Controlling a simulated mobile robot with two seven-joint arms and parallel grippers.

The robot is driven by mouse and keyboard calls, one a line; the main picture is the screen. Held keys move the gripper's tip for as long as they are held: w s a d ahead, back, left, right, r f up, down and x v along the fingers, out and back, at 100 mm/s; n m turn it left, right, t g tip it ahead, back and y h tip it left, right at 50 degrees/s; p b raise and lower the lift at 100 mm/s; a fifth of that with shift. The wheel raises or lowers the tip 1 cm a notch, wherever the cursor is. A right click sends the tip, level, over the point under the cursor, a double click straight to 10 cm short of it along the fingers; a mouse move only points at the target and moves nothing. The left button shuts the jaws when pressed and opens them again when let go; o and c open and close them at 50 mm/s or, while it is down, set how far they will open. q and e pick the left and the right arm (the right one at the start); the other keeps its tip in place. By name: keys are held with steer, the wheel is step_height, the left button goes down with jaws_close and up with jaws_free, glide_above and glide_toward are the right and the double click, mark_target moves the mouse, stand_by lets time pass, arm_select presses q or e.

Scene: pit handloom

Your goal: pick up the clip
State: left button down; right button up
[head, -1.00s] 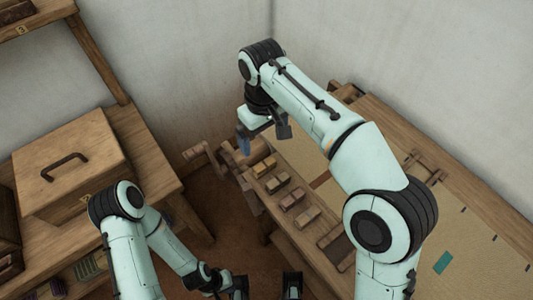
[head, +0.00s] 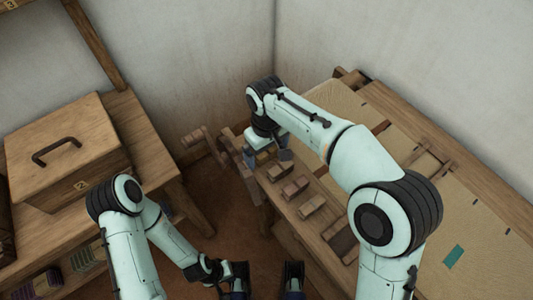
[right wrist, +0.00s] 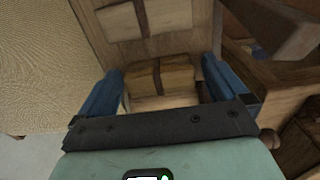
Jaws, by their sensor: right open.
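Small wooden clips lie in a row on the narrow wooden ledge of the loom. The nearest clip (right wrist: 160,78), yellowish with a dark band across its middle, lies between the blue fingers of my right gripper (right wrist: 162,88) in the right wrist view. The fingers are apart, one at each side, with gaps to the clip. In the head view my right gripper (head: 267,157) is low over the far end of the row and partly covers that clip. My left gripper (head: 265,284) is at the bottom edge, its fingers wide apart and empty.
Another clip (right wrist: 148,17) lies beside it; several continue down the ledge, including a reddish one (head: 295,188). A lidded wooden box (head: 65,150) stands on the left bench. The loom's tan cloth (head: 470,225) spreads right. Open floor (head: 225,215) lies between.

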steer(key=c, duration=1)
steer(key=shift+r, duration=0.1)
